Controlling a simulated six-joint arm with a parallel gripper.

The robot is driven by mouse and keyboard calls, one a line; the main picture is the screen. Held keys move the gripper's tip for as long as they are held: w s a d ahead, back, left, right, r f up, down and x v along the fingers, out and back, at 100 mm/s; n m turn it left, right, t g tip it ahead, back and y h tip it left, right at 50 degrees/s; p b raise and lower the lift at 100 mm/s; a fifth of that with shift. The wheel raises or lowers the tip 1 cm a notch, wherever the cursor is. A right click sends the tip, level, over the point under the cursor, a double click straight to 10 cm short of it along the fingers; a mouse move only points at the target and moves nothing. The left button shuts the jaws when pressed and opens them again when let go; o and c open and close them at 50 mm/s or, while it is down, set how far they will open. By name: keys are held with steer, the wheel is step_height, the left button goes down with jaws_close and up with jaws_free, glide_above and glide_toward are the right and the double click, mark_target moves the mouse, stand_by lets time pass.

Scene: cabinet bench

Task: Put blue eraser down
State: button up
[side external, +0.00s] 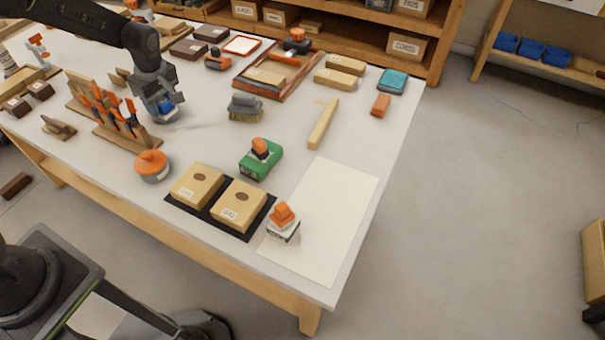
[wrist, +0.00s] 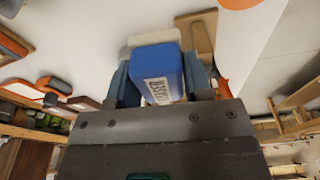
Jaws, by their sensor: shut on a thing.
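The blue eraser (wrist: 160,72) has a white end and a printed white label. In the wrist view it sits between the two fingers of my gripper (wrist: 160,88), which is shut on it. In the side view the blue eraser (side external: 165,106) shows under my gripper (side external: 162,112) at the left part of the white table. It is low over the tabletop, to the right of the tool rack. I cannot tell whether its underside touches the table.
A wooden rack of orange-handled tools (side external: 112,120) stands close on the left. A grey brush (side external: 245,108) lies to the right. An orange-topped round container (side external: 152,165) stands nearer the front edge. Table space between the gripper and brush is clear.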

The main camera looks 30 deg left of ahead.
steer(key=w+d+m, duration=0.4)
steer(key=d+m, duration=0.4)
steer(key=d, duration=0.7)
steer(key=m+t+h, duration=0.2)
steer(key=m, duration=0.7)
glide_above(333, 199)
steer(key=f, duration=0.6)
steer(key=shift+s+a+f, duration=0.2)
steer(key=shift+s+a, duration=0.05)
steer(key=shift+a, duration=0.1)
steer(key=shift+d+f, duration=0.25)
steer(key=shift+d, duration=0.1)
steer(key=shift+f, duration=1.9)
steer(key=shift+f, duration=0.15)
steer(key=o, duration=0.9)
